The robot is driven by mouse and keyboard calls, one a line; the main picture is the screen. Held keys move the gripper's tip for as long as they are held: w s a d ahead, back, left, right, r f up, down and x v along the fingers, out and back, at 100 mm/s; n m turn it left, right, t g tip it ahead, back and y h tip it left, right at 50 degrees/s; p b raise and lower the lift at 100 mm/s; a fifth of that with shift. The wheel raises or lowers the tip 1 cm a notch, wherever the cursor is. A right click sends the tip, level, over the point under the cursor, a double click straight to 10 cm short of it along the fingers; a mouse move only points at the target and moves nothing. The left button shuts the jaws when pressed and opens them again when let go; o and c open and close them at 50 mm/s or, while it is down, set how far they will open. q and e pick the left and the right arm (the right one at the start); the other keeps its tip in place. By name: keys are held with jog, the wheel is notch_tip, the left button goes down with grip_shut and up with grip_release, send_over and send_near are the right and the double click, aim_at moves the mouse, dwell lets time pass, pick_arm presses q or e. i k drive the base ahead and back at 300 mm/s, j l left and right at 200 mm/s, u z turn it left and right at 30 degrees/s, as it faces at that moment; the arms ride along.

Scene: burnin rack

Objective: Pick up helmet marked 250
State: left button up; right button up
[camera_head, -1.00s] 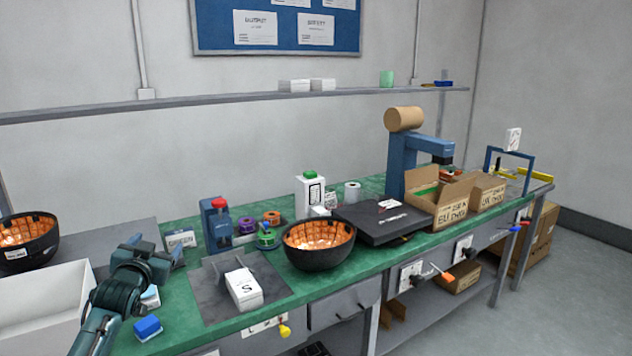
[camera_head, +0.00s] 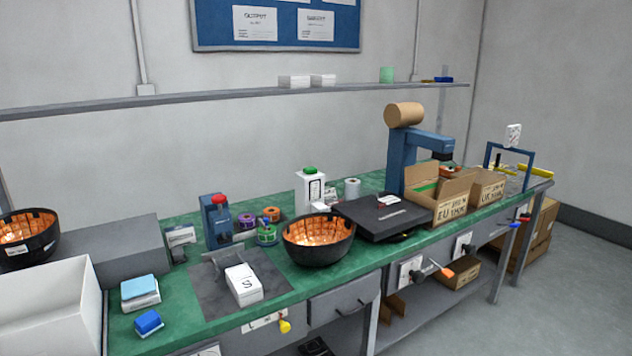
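Two black bowl-shaped helmets with orange inner padding are in view, both open side up. One helmet (camera_head: 318,252) rests on the green bench near its front edge, right of the grey mat. The other helmet (camera_head: 22,250) is at the far left, on or beside a grey box, partly cut off by the picture edge. It has a small white label on its side, too small to read. I cannot tell which helmet is marked 250. Neither of my grippers is in view.
A white bin (camera_head: 50,312) stands at the left front. A grey mat (camera_head: 212,284) carries a white box (camera_head: 243,284) marked S. A black flat device (camera_head: 385,222), cardboard boxes (camera_head: 440,198) and a blue press (camera_head: 402,160) fill the right half. Bare green bench shows along the front.

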aim_at(321, 238)
jog(key=i+l, duration=0.85)
jog(key=i, duration=0.2)
